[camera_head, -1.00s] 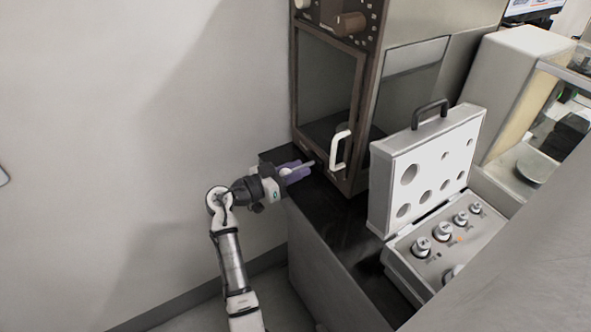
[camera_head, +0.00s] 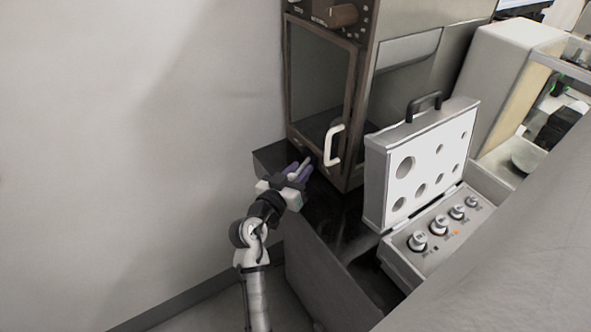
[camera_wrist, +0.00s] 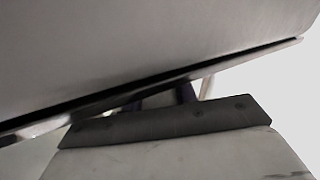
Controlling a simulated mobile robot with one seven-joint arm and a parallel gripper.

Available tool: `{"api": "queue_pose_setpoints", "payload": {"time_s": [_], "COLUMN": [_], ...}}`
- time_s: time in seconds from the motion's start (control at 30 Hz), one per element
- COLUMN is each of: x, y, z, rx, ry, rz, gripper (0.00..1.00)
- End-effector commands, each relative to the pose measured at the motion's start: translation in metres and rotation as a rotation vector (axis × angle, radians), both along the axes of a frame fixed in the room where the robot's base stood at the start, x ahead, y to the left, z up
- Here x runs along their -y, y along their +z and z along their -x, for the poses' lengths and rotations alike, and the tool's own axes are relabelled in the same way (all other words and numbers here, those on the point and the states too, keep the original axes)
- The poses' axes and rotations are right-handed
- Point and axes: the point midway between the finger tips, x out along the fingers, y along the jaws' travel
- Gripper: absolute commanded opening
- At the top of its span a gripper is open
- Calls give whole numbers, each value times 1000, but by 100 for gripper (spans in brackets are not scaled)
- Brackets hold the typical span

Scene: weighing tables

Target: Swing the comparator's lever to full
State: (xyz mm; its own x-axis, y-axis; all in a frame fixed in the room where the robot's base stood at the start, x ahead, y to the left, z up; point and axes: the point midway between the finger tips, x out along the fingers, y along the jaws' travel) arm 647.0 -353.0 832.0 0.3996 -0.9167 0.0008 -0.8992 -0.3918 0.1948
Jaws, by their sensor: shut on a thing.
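The comparator (camera_head: 362,110) is a tall dark-framed cabinet with a glass front door, standing on a black bench top against the wall. Its lever (camera_head: 304,163) is a short pale bar at the front lower left of the cabinet, mostly covered by my gripper. My gripper (camera_head: 299,171) has purple fingers and is shut on the lever, just below and left of the white door handle. In the wrist view a large grey surface fills the top, and only slivers of the purple fingers (camera_wrist: 186,93) show behind a dark plate; the grip itself is hidden there.
The white door handle (camera_head: 333,146) stands out close to the right of my gripper. An open case (camera_head: 378,185) with a perforated lid and several metal weights (camera_head: 418,241) is to the right. The wall (camera_head: 130,130) is plain and clear at left.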

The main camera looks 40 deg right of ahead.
Motion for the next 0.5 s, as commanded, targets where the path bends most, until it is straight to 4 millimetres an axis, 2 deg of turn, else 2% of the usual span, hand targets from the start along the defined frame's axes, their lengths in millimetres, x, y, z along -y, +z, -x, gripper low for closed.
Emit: {"api": "queue_pose_setpoints", "payload": {"time_s": [0.5], "x": [1], "y": [0], "z": [2], "rx": [0], "ry": [34], "rz": [0], "gripper": [0]}}
